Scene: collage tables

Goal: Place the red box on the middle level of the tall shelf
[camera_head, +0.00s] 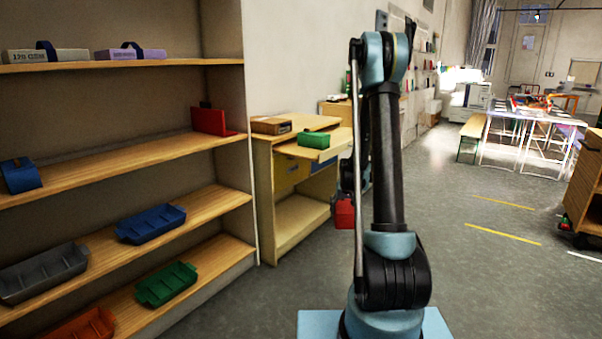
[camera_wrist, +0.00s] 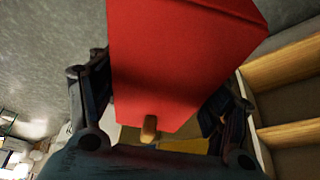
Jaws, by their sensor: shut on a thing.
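The red box (camera_head: 344,214) hangs in my gripper (camera_head: 347,190), partly hidden behind my arm in the head view. In the wrist view the red box (camera_wrist: 178,60) fills the upper middle, between the dark fingers of my gripper (camera_wrist: 160,100), which is shut on it. A short wooden handle shows at the box's near end. The tall shelf (camera_head: 120,152) stands at the left with several wooden levels. The box is to the right of the shelf and apart from it. Wooden boards also show at the right edge of the wrist view.
A red object (camera_head: 212,120) and a blue one (camera_head: 20,175) sit on a middle board, with bare wood between them. Trays lie on the lower boards. A wooden desk (camera_head: 296,225) with a green box (camera_head: 314,140) stands beside the shelf. Open floor (camera_head: 480,270) lies to the right.

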